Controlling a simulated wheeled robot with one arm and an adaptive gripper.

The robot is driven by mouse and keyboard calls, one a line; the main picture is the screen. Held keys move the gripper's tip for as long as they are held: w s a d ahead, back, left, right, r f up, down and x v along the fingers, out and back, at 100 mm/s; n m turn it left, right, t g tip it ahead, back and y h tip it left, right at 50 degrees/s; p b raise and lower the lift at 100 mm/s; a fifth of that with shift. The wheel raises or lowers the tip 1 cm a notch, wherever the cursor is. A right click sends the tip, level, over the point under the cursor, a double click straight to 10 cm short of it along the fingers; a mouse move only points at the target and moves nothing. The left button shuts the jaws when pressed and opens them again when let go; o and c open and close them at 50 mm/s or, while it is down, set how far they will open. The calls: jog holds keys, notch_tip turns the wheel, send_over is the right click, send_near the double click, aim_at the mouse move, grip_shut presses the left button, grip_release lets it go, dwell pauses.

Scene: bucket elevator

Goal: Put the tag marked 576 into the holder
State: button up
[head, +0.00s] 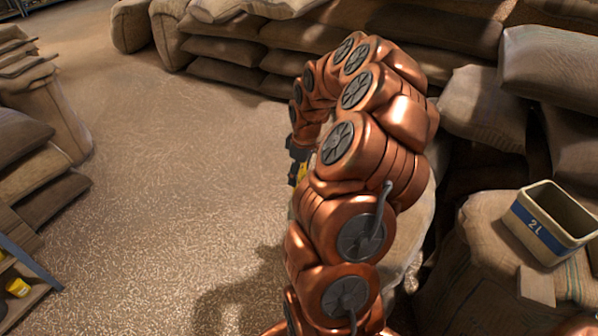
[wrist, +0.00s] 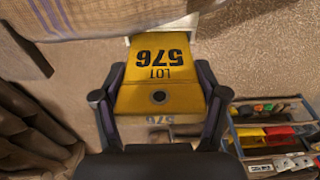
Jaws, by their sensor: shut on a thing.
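The yellow tag marked LOT 576 (wrist: 160,60) is in the wrist view, its text upside down and a dark hole near its lower end. My gripper (wrist: 160,80) is shut on this lower end, one finger on each side. A pale edge (wrist: 193,19) shows behind the tag's far end and may be the holder. I cannot tell whether the tag is inside it or only in front of it. A smaller pale 576 shows below the tag, between the fingers. In the head view my gripper is mostly hidden behind my arm, with a bit of yellow showing.
A sack with a blue stripe (wrist: 52,14) lies at the wrist view's top left. A rack with coloured bins (wrist: 270,135) stands at its right. In the head view, stacked sacks (head: 225,52) line the back, and a 2 L box (head: 533,231) sits at right. Floor at left is open.

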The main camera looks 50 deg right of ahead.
jog(key=shift+f+b, duration=0.55)
jog(key=shift+f, duration=0.55)
jog(key=o, duration=1.2)
jog(key=shift+c, duration=0.2)
jog(key=shift+r, duration=0.1)
notch_tip(320, 180, up, 12)
jog(key=s, duration=0.1)
jog(key=shift+s+d, duration=0.2)
